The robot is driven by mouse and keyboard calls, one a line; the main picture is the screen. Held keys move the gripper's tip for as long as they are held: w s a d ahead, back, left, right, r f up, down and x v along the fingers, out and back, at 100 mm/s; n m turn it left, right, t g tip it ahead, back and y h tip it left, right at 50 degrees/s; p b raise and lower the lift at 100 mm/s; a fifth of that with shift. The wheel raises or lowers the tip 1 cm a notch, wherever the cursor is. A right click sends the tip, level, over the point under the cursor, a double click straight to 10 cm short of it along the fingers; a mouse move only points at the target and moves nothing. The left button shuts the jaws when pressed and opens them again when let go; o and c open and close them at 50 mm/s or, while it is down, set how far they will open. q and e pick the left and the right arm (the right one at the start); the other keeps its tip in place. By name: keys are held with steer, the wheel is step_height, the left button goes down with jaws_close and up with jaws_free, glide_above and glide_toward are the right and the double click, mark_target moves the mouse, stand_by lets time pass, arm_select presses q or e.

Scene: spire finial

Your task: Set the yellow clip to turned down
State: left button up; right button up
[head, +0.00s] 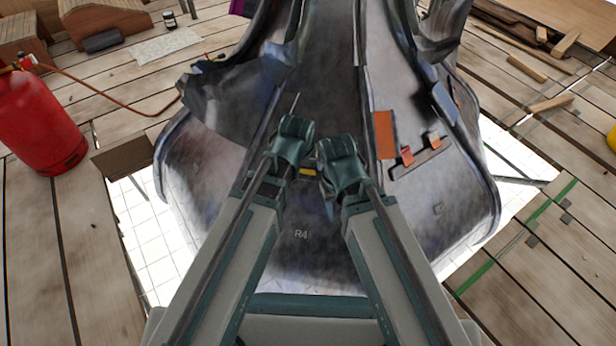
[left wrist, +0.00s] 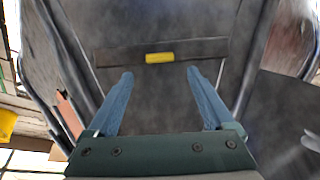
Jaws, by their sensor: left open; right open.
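The yellow clip (head: 309,171) is a small block on the grey metal spire, seen in the gap between my two grippers in the head view. In the left wrist view the yellow clip (left wrist: 159,58) sits on a dark flat strip (left wrist: 205,48), lying across it. My left gripper (left wrist: 160,74) is open and empty, its two blue fingers spread below the clip in that view and apart from it. In the head view my left gripper (head: 290,142) and right gripper (head: 340,165) are side by side; their fingers are mostly hidden. My right gripper is open.
A red gas cylinder (head: 38,122) stands on planks at left. Loose wood pieces (head: 527,68) lie at right.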

mark_target(308, 171)
arm_select(q)
steer(key=b+x, duration=0.7)
steer(key=x, duration=0.2)
steer(key=shift+f, duration=0.2)
